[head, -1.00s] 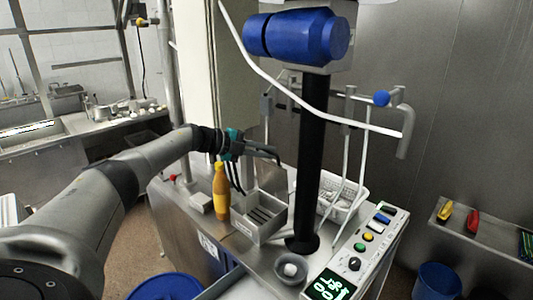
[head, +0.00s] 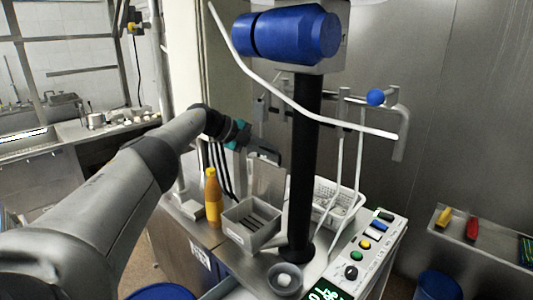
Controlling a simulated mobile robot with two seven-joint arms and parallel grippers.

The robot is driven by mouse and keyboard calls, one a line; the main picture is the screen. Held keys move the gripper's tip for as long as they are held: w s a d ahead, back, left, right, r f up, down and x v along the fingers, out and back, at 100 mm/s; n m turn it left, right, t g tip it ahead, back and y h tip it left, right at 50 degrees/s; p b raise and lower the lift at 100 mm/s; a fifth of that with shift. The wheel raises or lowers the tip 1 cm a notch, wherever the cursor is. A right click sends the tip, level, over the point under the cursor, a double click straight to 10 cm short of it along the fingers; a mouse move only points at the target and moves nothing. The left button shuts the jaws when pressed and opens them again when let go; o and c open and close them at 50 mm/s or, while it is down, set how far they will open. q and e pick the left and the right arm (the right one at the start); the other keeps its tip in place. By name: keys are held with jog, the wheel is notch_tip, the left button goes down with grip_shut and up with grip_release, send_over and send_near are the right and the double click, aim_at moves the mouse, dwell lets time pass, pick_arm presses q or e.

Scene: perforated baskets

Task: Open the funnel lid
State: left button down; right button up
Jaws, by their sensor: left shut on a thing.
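The funnel is an open grey metal box (head: 240,234) with dark slots inside, on the steel machine top in the head view. Its flat grey lid (head: 266,184) stands up at the back of the box, close to upright. My left gripper (head: 264,156) is at the lid's top edge and is shut on it. The fingertips are small and partly hidden, so the exact grip is hard to see. My right gripper is not in view.
An orange bottle (head: 212,198) stands left of the box. A black column (head: 303,165) rises close on the right, with a white perforated basket (head: 338,200) behind it. A button panel (head: 365,243) and a small round bowl (head: 285,279) are at the front right.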

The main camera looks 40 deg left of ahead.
pick_arm(q)
jog(key=shift+d+f+g, duration=0.2)
jog(key=shift+f+g, duration=0.1)
jog(key=shift+f, duration=0.2)
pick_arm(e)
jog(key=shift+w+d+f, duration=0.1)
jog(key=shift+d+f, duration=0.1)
pick_arm(q)
jog(key=c, duration=0.9)
grip_release()
jog(key=shift+w, duration=0.1)
jog(key=shift+r, duration=0.15)
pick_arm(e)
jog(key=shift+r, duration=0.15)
